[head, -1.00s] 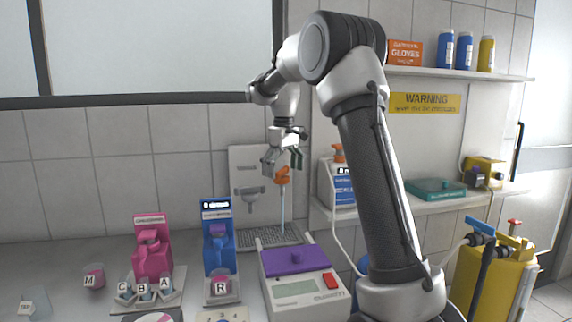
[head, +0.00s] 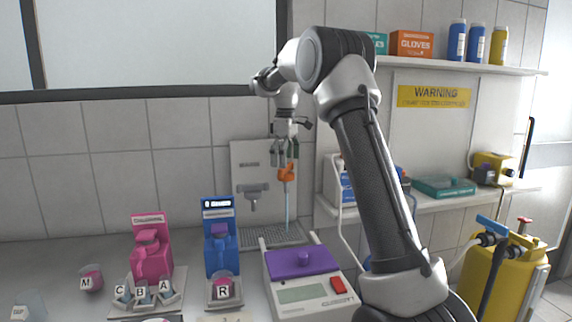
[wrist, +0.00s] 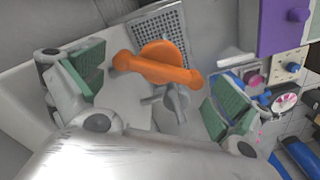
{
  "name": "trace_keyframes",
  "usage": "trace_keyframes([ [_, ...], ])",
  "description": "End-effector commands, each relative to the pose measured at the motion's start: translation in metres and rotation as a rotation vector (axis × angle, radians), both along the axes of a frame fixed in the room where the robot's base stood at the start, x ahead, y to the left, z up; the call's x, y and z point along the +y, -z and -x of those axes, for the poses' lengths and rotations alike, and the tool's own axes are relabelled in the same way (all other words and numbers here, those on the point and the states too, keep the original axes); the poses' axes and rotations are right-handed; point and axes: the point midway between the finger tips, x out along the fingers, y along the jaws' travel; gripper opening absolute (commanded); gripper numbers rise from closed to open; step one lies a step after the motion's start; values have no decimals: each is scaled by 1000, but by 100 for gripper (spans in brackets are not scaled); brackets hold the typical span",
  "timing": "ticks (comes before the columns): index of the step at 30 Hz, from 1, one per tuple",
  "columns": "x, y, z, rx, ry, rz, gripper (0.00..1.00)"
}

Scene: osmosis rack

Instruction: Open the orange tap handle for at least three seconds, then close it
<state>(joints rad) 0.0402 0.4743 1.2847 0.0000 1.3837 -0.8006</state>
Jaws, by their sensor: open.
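The orange tap handle (head: 286,173) is on the rack's back panel, just below my gripper (head: 285,150). A thin pale blue streak, looking like running water (head: 287,207), drops from below the handle to the drain grid (head: 262,236). In the wrist view, the handle (wrist: 157,66) is a rounded orange bar lying crosswise between my gripper's two green-padded fingers (wrist: 155,92). The fingers are spread wide, with gaps visible on both sides of the handle. A grey tap-like fitting (wrist: 172,101) shows beside the handle.
A grey fitting (head: 252,192) is on the panel left of the orange handle. A blue device (head: 220,240) and a pink device (head: 150,255) stand to the left. A purple-topped scale (head: 303,262) stands in front. Shelves (head: 450,202) are at the right.

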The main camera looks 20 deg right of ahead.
Motion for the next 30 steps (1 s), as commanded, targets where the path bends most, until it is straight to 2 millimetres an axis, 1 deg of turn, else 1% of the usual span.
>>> trace_keyframes([
  [1, 0, 5, 0, 0, 0, 0, 100],
  [4, 0, 10, 0, 0, 0, 0, 100],
  [11, 0, 11, 0, -1, 1, 0, 100],
  [13, 0, 11, 0, -1, 1, 0, 91],
  [17, 0, 11, 0, -1, 1, 0, 67],
  [18, 0, 11, 0, -1, 1, 0, 65],
  [25, 0, 11, 0, -1, 12, 0, 65],
  [30, 0, 11, 0, -1, 64, 0, 65],
])
